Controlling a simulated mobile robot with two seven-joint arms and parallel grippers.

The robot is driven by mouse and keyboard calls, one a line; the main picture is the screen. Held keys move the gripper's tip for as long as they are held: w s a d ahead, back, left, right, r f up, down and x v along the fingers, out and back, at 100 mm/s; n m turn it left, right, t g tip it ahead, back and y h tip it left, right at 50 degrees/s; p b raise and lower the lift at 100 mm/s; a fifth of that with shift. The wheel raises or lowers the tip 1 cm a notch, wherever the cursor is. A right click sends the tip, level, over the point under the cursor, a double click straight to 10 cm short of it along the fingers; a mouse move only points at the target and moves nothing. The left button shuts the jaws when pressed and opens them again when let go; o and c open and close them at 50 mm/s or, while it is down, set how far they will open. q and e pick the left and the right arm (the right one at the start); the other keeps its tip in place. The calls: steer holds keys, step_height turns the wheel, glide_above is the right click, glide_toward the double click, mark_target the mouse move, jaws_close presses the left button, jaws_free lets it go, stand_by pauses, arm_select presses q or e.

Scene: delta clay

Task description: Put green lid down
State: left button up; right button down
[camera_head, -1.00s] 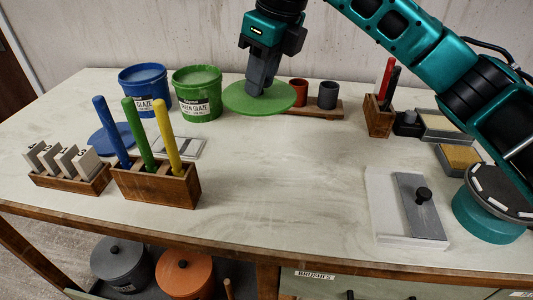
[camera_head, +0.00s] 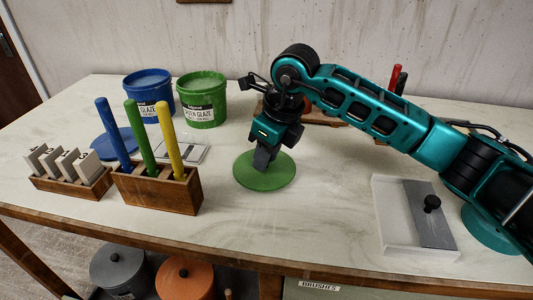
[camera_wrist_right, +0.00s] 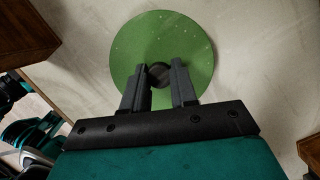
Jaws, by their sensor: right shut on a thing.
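The green lid (camera_head: 264,182) is a flat round disc in the middle of the table in the head view. It appears to lie at or very close to the tabletop; I cannot tell whether it touches. My right gripper (camera_head: 264,163) is above it, pointing down, shut on its dark knob. In the right wrist view the lid (camera_wrist_right: 163,35) lies beyond the fingers, with the round dark knob between the fingertips of the gripper (camera_wrist_right: 160,76). The green glaze bucket (camera_head: 203,100) stands open at the back left. My left gripper is not in view.
A blue bucket (camera_head: 149,92) stands beside the green one, with a blue lid (camera_head: 116,143) on the table before it. A wooden block (camera_head: 157,187) with coloured handles is left of the green lid. A white board (camera_head: 397,222) is at the right. Table between is clear.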

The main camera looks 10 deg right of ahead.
mark_target(280, 173)
steer(key=shift+f, duration=0.15)
steer(key=c, duration=0.9)
jaws_free()
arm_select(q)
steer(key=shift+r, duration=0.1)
arm_select(e)
steer(key=shift+r, duration=0.2)
steer(key=shift+r, duration=0.3)
arm_select(q)
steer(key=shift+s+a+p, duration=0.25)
steer(key=shift+p, duration=0.3)
arm_select(e)
steer(key=v, duration=1.1)
steer(key=shift+s+r, duration=0.1)
steer(key=shift+r, duration=0.15)
